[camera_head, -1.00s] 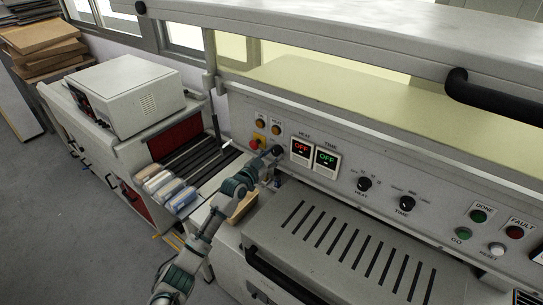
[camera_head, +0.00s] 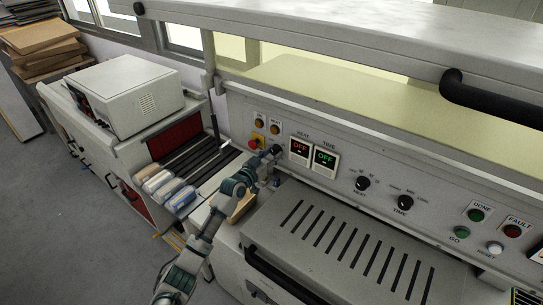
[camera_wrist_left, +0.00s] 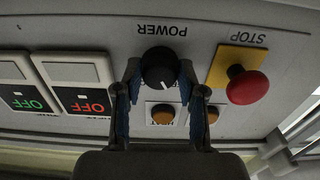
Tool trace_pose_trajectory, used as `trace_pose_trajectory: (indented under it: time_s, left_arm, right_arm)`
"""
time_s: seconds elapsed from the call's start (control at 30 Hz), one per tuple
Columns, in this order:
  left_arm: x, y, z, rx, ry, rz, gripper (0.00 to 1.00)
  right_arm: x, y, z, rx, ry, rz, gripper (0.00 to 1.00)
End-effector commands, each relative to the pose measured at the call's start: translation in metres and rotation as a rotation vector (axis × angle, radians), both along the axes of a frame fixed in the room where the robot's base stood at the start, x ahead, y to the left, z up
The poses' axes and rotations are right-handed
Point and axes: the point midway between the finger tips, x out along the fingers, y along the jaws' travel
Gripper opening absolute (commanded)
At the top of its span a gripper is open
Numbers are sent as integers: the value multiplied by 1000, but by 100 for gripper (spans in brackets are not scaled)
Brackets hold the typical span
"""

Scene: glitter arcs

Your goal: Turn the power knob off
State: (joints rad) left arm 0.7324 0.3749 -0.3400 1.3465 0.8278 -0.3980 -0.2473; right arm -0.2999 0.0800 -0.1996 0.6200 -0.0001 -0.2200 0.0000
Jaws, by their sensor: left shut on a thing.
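The black round power knob (camera_wrist_left: 159,67) sits on the grey panel under the upside-down word POWER in the left wrist view. A white mark on it points to the bottom of that picture. My left gripper (camera_wrist_left: 160,72) has one finger on each side of the knob and is shut on it. In the head view my left gripper (camera_head: 273,166) is at the panel, and the knob (camera_head: 277,149) shows partly above it. The HEAT display (camera_head: 299,147) reads OFF in red and the TIME display (camera_head: 325,158) reads OFF in green. My right gripper is not in view.
A red stop button (camera_wrist_left: 247,86) on a yellow plate stands beside the knob. Two amber lights (camera_head: 267,127) are nearby. The heat knob (camera_head: 362,183) and time knob (camera_head: 405,202) lie to the right. A slotted cover (camera_head: 340,250) is below the panel.

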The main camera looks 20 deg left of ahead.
Motion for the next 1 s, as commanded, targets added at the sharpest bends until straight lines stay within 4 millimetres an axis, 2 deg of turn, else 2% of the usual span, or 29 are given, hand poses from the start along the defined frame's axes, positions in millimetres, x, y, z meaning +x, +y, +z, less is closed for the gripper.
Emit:
trace_pose_trajectory:
  time_s: [0.03, 0.1, 0.13, 0.43, 0.53, 0.67, 0.9, 1.0]
  left_arm:
    - [1, 3, 11, -4, -21, 5, 45]
    - [1, 3, 10, -4, -19, 5, 62]
    - [1, 2, 9, -3, -17, 4, 66]
    - [-1, 2, 4, -1, -9, 2, 66]
    - [-8, 4, 3, 0, -8, 2, 66]
    - [-27, 11, 2, 2, -8, 2, 66]
    - [-78, 31, 1, 1, -8, 3, 66]
    - [-93, 37, 1, 1, -8, 3, 66]
  right_arm:
    - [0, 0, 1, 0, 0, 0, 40]
    - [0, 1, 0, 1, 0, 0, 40]
    - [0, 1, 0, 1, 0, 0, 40]
    - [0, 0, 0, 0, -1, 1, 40]
    - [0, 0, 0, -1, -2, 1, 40]
    - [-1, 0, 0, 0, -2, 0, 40]
    - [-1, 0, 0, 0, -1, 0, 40]
    - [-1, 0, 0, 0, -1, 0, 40]
